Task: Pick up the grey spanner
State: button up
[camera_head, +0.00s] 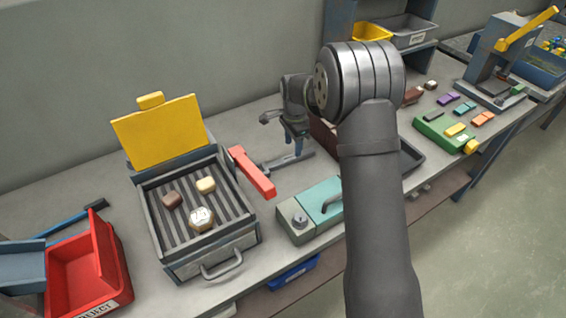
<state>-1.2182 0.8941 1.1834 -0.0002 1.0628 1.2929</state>
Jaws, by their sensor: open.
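A long dark-grey piece that looks like the grey spanner (273,164) lies flat on the bench, between the red bar and the teal box. My gripper (294,147) points down over its right part, with its two bluish fingers apart. From this view I cannot tell how much height is between the fingertips and the spanner, or whether the fingers straddle it. Nothing shows between the fingers. My arm covers part of the bench to the right of the gripper.
A red bar (252,172) lies close to the left. A teal box (318,200) stands in front. Further left are a ridged tray (250,237) with a raised yellow lid (160,133) and a red reject bin (119,262). A green block (436,133) stands at right.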

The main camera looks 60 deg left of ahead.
aim_at(285, 162)
jog(key=f, duration=0.5)
jog(key=shift+w+d, duration=0.1)
jog(key=shift+d, duration=0.1)
jog(key=shift+r, duration=0.1)
jog(key=shift+c, duration=0.2)
grip_shut()
